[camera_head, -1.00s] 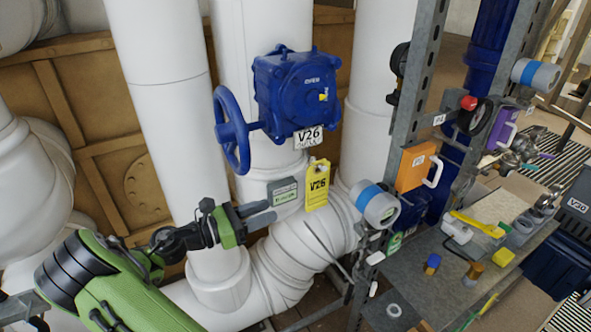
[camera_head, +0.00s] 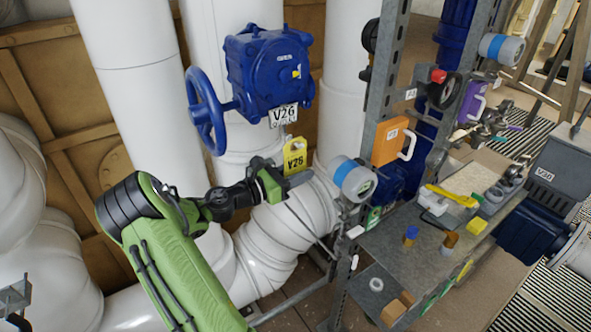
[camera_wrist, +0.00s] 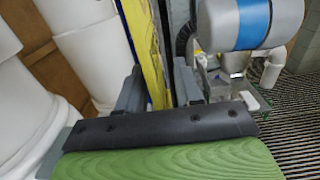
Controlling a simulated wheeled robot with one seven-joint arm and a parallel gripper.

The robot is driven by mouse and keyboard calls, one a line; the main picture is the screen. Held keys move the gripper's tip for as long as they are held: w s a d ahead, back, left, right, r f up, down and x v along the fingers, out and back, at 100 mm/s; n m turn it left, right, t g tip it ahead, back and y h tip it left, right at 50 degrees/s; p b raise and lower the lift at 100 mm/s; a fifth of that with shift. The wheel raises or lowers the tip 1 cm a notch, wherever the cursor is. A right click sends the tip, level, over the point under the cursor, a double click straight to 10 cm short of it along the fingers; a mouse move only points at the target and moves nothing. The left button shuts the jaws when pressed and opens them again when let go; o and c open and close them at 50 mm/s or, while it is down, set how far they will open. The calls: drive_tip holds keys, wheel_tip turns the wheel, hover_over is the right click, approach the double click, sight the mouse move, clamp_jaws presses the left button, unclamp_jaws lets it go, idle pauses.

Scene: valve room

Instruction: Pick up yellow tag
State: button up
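The yellow tag (camera_head: 295,156), marked V26, hangs upright below the blue valve box (camera_head: 270,75) and its white V26 plate. My gripper (camera_head: 286,182) is at the tag's lower part and hides its bottom edge in the head view. In the wrist view, the tag (camera_wrist: 146,50) is seen nearly edge-on and runs down between the two grey fingers of my gripper (camera_wrist: 160,88). The fingers stand apart, with the tag between them and a gap at the right finger. I cannot tell whether the left finger touches the tag.
A white-and-blue round instrument (camera_head: 353,180) is close to the right of my gripper; it also shows in the wrist view (camera_wrist: 248,22). A metal upright (camera_head: 380,100) carries an orange box (camera_head: 390,142). White pipes stand behind, and a cluttered grey shelf (camera_head: 410,240) is at right.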

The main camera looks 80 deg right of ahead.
drive_tip(key=shift+w+a, duration=0.1)
drive_tip(key=shift+c, duration=1.1)
clamp_jaws()
drive_tip(key=shift+r, duration=0.2)
drive_tip(key=shift+r+p, duration=0.45)
drive_tip(key=shift+p, duration=0.4)
drive_tip(key=shift+r, duration=0.15)
